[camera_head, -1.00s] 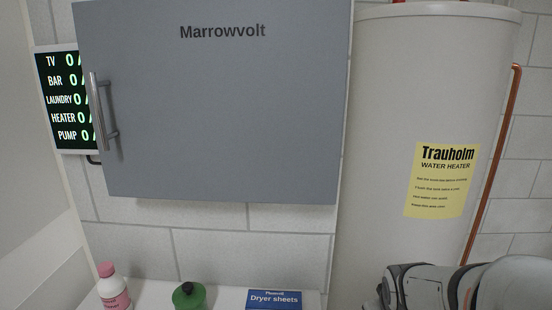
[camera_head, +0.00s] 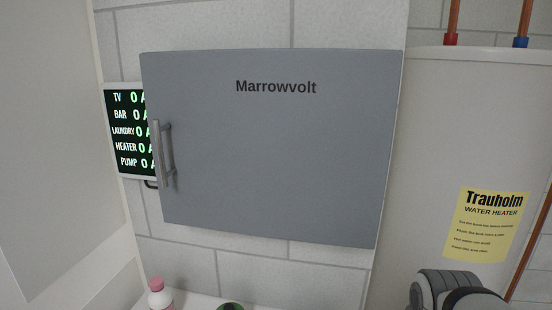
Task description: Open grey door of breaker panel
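The grey door (camera_head: 275,150) of the breaker panel, lettered "Marrowvolt", is on the block wall in the middle of the view. It looks shut. Its upright metal bar handle (camera_head: 163,154) is at the door's left edge, with nothing touching it. Part of my arm (camera_head: 455,292) shows at the bottom right, well apart from the door and handle. My gripper is outside the view.
A lit display (camera_head: 128,130) with circuit names is just left of the panel, partly behind the door's edge. A water heater (camera_head: 440,130) with a yellow label stands at the right.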

